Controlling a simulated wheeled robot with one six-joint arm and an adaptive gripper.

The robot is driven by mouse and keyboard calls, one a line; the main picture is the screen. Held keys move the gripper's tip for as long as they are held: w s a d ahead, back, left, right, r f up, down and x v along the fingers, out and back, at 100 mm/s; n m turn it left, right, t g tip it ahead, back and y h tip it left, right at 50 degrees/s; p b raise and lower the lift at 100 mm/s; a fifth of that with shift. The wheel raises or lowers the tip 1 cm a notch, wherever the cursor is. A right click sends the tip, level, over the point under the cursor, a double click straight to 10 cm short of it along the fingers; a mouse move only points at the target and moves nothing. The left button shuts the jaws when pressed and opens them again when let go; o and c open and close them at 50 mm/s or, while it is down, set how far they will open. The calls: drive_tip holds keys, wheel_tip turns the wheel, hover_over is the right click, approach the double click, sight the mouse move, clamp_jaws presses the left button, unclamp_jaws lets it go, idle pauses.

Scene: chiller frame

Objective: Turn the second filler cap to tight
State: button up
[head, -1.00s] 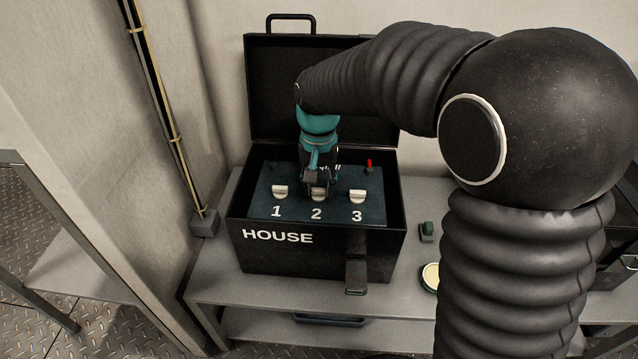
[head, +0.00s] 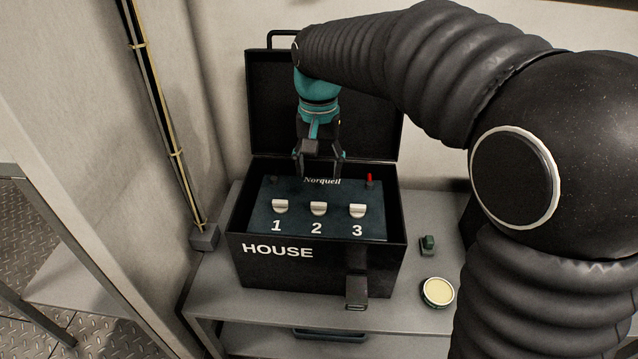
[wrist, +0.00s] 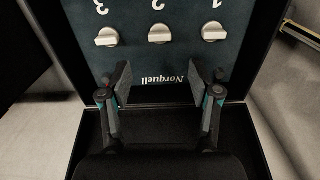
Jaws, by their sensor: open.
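The second filler cap (head: 318,209), a pale round knob with a raised grip bar, sits above the number 2 on the dark panel (head: 340,228) inside the black HOUSE box (head: 290,270). Its bar looks crosswise in the head view. It also shows in the wrist view (wrist: 160,34). Caps 1 (head: 280,206) and 3 (head: 357,210) flank it and look alike. My gripper (head: 320,177) is open and empty, above the panel behind the cap row, apart from the caps. In the wrist view its fingers (wrist: 160,82) stand wide on either side of the Norquell lettering.
The box's raised lid (head: 270,100) stands behind my gripper. A red pin (head: 369,181) stands at the panel's back right. A green object (head: 428,245) and a round cream-topped tin (head: 437,292) lie on the grey bench (head: 255,315) to the right.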

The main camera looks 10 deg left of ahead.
drive_tip(key=shift+r, duration=1.4)
drive_tip(key=s+d+f+t, duration=0.2)
drive_tip(key=s+d+t, duration=0.3)
drive_tip(key=s+d, duration=1.4)
drive_tip(key=d, duration=0.4)
drive_tip(key=shift+s+d+f+t, duration=0.3)
drive_tip(key=shift+s+f, duration=0.05)
drive_tip(key=shift+s, duration=0.05)
